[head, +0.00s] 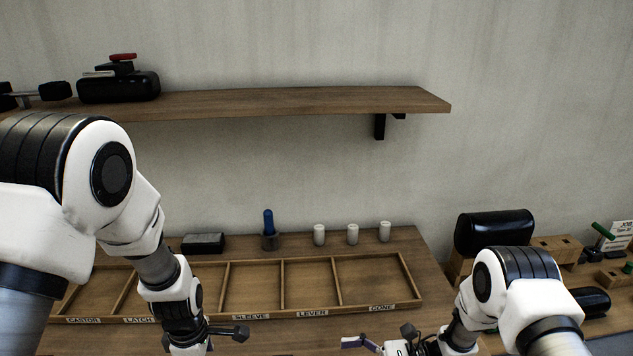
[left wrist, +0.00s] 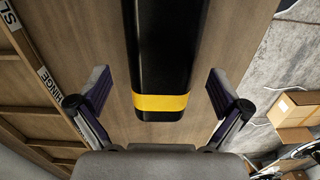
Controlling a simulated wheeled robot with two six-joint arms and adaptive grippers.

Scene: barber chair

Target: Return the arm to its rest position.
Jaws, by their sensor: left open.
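My left arm (head: 178,290) reaches down over the front of the wooden tray, and its fingertips run off the bottom of the head view. In the left wrist view my left gripper (left wrist: 157,84) is open. A black bar with a yellow band (left wrist: 161,102) shows between its two fingers, with a visible gap on each side; no finger touches it in this view. My right arm (head: 500,290) is bent at the lower right. Its right gripper (head: 385,347) is low at the bottom edge, with one purple-padded finger showing; the rest is cut off.
The compartment tray (head: 352,308) on the bench has labels such as SLEEVE, LEVER and CONE. Behind it stand three white cups (head: 352,234), a blue-handled tool (head: 268,222) and a dark block (head: 203,243). A wall shelf (head: 290,101) hangs above. A black cushion (head: 494,230) is at right.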

